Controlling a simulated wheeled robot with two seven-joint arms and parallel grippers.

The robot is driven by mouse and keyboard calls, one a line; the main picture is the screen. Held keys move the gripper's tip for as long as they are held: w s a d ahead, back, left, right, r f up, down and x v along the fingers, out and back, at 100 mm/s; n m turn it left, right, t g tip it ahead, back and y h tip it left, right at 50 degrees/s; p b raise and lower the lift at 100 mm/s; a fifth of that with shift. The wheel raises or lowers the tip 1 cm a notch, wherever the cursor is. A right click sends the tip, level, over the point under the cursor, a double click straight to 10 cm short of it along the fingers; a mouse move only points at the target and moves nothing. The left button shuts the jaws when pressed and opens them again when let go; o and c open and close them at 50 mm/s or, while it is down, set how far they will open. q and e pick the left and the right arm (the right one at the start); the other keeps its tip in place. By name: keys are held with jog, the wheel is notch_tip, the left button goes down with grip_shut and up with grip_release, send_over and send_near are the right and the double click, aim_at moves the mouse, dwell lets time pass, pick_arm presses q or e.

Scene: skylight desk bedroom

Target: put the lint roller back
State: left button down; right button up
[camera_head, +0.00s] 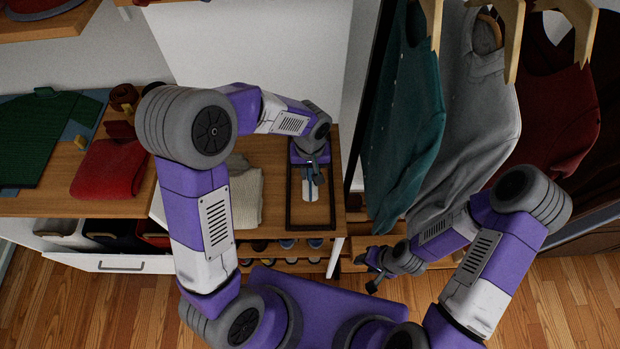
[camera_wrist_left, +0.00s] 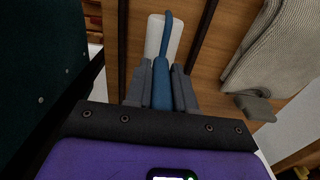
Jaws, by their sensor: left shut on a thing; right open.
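The lint roller has a white roller head (camera_head: 311,190) and a blue handle. My left gripper (camera_head: 312,165) is shut on the handle, over a dark rectangular outline, perhaps a tray rim (camera_head: 288,205), on the wooden shelf top. In the left wrist view the blue handle (camera_wrist_left: 161,88) lies between the two grey fingers and the white head (camera_wrist_left: 157,36) is beyond them, between two dark strips (camera_wrist_left: 200,40). Whether the roller touches the wood I cannot tell. My right gripper (camera_head: 373,270) is open and empty, low in front of the clothes rack.
A folded beige knit (camera_head: 245,195) lies left of the outline. A red folded garment (camera_head: 108,168) and a green one (camera_head: 45,135) lie further left. Shoes (camera_head: 287,243) stand on racks below. Hanging clothes, such as a teal shirt (camera_head: 405,130), are close on the right.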

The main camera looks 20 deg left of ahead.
aim_at(310, 177)
pick_arm(q)
jog(key=shift+f+b, duration=0.4)
jog(key=shift+f, duration=1.35)
jog(key=shift+f, duration=0.1)
jog(key=c, duration=1)
grip_release()
jog(key=shift+o, duration=0.2)
notch_tip(310, 177, up, 12)
jog(key=p, duration=0.2)
jog(key=shift+p, duration=0.4)
